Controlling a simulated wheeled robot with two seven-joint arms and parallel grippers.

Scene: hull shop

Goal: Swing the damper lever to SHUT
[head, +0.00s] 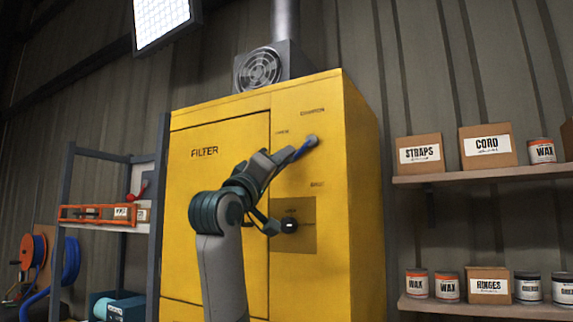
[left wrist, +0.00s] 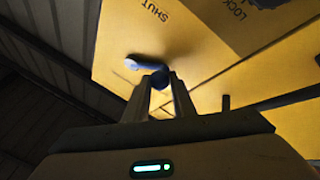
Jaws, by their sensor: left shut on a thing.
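The damper lever (head: 303,149) is a blue handle on a grey round pivot, high on the right panel of the yellow filter cabinet (head: 215,190). It slants down and left from the pivot, between a small label at upper left and one below. In the left wrist view the lever (left wrist: 147,64) shows its blue arm and rounded end, with the word SHUT (left wrist: 157,11) on the panel beyond. My left gripper (head: 290,155) is shut on the lever's outer end; its two fingers (left wrist: 161,84) close around that end, partly hiding it. My right gripper is out of view.
A dark knob (head: 289,226) on a brownish plate sits below the lever, close to my left wrist. A fan box (head: 262,68) stands on top of the cabinet. Shelves with boxes and tins (head: 488,172) are at right, a rack (head: 105,225) at left.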

